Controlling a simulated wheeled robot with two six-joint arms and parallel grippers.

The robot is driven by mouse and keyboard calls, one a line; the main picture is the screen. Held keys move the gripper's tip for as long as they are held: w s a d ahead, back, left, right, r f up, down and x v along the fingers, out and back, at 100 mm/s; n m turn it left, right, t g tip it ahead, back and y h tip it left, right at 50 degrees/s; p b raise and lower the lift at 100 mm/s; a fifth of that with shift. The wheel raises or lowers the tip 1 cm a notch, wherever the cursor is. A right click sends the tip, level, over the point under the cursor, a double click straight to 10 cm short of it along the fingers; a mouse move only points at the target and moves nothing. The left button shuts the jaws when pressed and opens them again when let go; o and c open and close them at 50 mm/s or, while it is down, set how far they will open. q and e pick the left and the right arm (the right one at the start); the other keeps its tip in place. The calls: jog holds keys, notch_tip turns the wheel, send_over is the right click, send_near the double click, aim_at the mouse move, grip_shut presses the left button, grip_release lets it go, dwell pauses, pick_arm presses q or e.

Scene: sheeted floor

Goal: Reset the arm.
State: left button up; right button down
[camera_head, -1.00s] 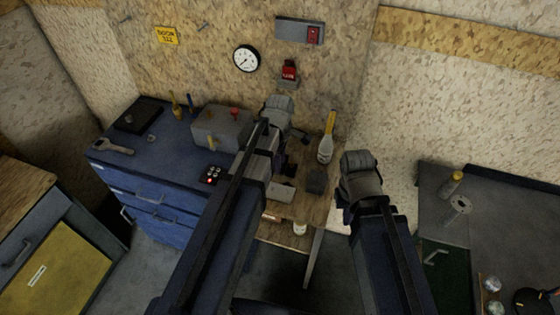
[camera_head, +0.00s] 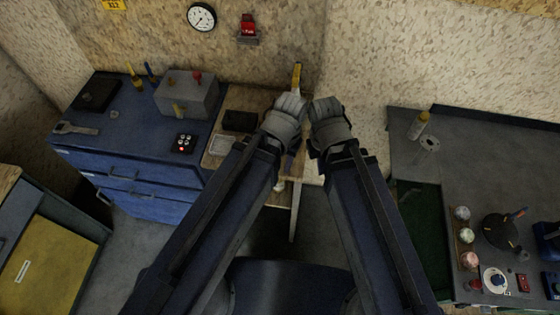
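My two arms reach up the middle of the head view and bend at their grey wrists, which are close together in front of the small wooden table (camera_head: 235,100). My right gripper (camera_head: 318,148) is by the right wrist, mostly hidden behind my own arm. My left wrist is just to its left, over the table's right part, and hides the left gripper's fingers. I cannot tell whether either gripper is open or shut, or whether it holds anything.
A blue drawer cabinet (camera_head: 140,185) with a grey box (camera_head: 188,98) stands at left. A dark block (camera_head: 239,121) lies on the wooden table. A yellow-topped bottle (camera_head: 297,76) is partly hidden behind the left wrist. A grey workbench (camera_head: 480,165) with several small items stands at right.

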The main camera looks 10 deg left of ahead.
jog(key=shift+f, duration=0.1)
notch_tip(320, 180, down, 9)
jog(key=b, duration=0.9)
dwell(0.5)
